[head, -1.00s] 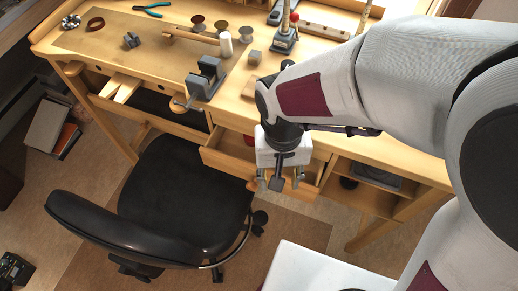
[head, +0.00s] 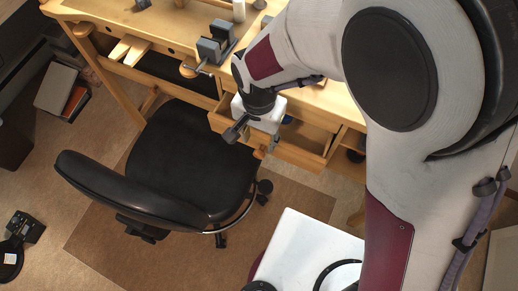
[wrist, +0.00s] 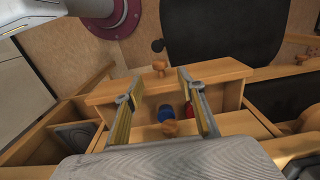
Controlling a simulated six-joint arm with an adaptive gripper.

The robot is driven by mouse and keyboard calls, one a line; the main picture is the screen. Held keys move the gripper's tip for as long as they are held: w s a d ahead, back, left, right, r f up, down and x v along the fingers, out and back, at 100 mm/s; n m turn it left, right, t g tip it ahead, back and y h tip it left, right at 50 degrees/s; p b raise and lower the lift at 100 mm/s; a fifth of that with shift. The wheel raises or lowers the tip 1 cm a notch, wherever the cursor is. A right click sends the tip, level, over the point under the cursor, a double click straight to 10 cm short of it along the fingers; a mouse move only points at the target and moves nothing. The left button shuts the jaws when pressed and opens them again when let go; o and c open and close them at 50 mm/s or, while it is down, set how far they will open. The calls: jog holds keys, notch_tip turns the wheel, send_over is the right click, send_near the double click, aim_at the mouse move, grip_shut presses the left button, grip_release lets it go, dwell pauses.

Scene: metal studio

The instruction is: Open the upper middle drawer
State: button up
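A wooden drawer (head: 300,158) under the middle of the bench stands pulled out, with a round wooden knob (head: 258,154) on its front. My gripper (head: 232,134) is over this drawer in the head view, covering part of it. In the wrist view my gripper (wrist: 184,84) is open, its two fingers apart with nothing clasped between them. The drawer front (wrist: 110,91) with one knob (wrist: 160,66) shows beyond and between the fingertips. A second wooden knob (wrist: 170,128) shows nearer, between the fingers. I cannot tell which drawer it belongs to, or whether my gripper touches the wood.
A blue item (wrist: 166,113) and a partly hidden red item (wrist: 189,110) lie in the open drawer. A black office chair (head: 190,150) stands close in front. A vise (head: 215,42) sits on the bench (head: 165,28) above. Open carpet (head: 110,215) lies around the chair.

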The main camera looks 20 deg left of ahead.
aim_at(259, 153)
jog(key=shift+f, duration=0.1)
dwell(0.3)
jog(key=shift+f, duration=3.75)
grip_shut()
